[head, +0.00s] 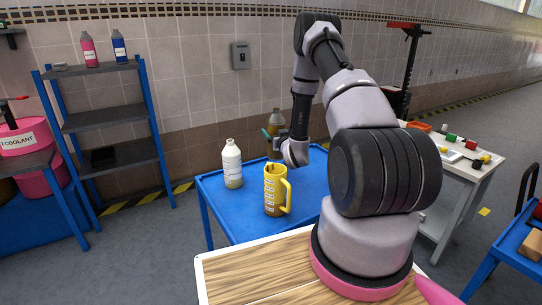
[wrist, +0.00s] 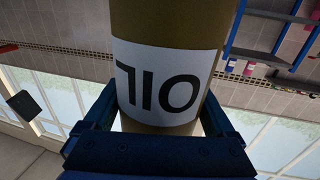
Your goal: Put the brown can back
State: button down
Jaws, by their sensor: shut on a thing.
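The brown can (head: 276,121) is upright beyond the near edge of the blue-topped table (head: 235,215), partly hidden behind my gripper (head: 274,139). In the wrist view the brown can (wrist: 172,22) fills the middle, with a white label reading OIL upside down. My gripper's blue fingers (wrist: 155,125) are shut around it, one on each side. I cannot tell whether its base touches the table. A blue shelf rack (head: 105,125) stands at the left, with a dark brownish item on its lower shelf.
A white bottle (head: 232,163) and a yellow jug (head: 275,190) stand on the blue table near the can. Pink and blue bottles (head: 118,46) stand on the rack's top shelf; its middle shelf looks bare. Pink coolant drums (head: 25,145) are at far left. A white table (head: 465,160) with small items is right.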

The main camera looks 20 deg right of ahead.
aim_at(279, 152)
jog(key=shift+f, duration=3.3)
jog(key=shift+f, duration=0.15)
grip_release()
jog(key=s, duration=1.2)
jog(key=shift+a, duration=0.1)
jog(key=shift+s, duration=0.1)
